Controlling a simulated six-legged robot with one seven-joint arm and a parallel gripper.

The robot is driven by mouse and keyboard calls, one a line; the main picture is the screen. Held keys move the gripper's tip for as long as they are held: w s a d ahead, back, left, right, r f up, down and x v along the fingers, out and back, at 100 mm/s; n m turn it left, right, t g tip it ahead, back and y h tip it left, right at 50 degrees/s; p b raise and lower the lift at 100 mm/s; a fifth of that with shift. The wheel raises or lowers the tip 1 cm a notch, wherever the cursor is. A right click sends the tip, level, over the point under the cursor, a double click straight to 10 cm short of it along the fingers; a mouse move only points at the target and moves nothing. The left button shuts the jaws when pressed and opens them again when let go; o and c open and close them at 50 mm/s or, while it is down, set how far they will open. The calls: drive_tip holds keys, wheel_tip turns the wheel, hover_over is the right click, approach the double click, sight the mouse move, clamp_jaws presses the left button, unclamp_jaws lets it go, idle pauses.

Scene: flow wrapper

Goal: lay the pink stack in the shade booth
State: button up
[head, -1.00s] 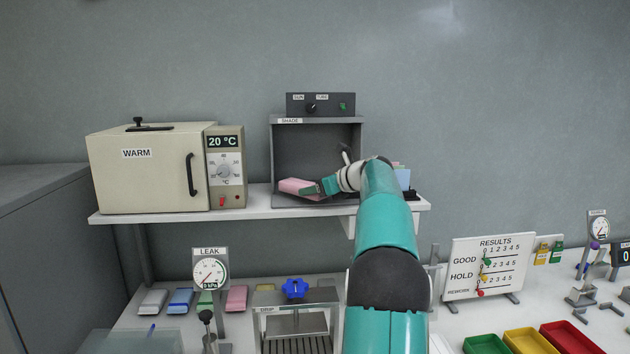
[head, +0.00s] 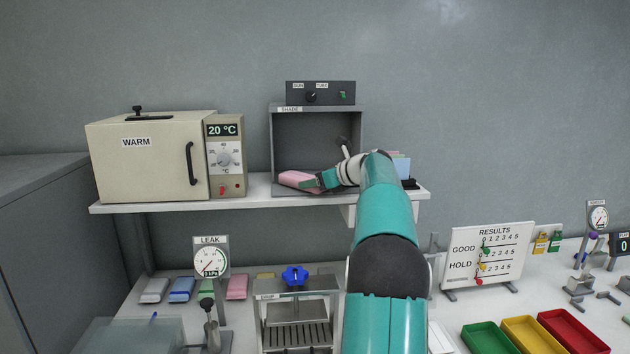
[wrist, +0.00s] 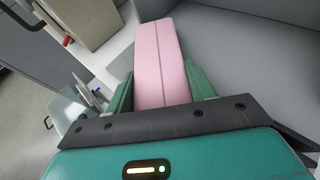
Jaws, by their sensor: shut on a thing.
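The pink stack (head: 298,180) is a long pink block at the front left of the shade booth's floor. The shade booth (head: 318,108) is a grey open-fronted box labelled SHADE on the shelf. My gripper (head: 318,183) reaches in from the right and is shut on the stack. In the wrist view the stack (wrist: 162,62) lies between the green fingers of my gripper (wrist: 160,92), its far end pointing away. I cannot tell whether its underside touches the booth floor.
The cream WARM oven (head: 150,165) stands left of the booth on the white shelf (head: 240,202). A control box (head: 320,92) sits on the booth. Below are a LEAK gauge (head: 211,260), another pink pack (head: 237,287) and coloured trays (head: 530,335). Cards (head: 402,165) stand right of the booth.

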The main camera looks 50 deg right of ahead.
drive_tip(key=shift+f, duration=0.15)
drive_tip(key=o, duration=1.1)
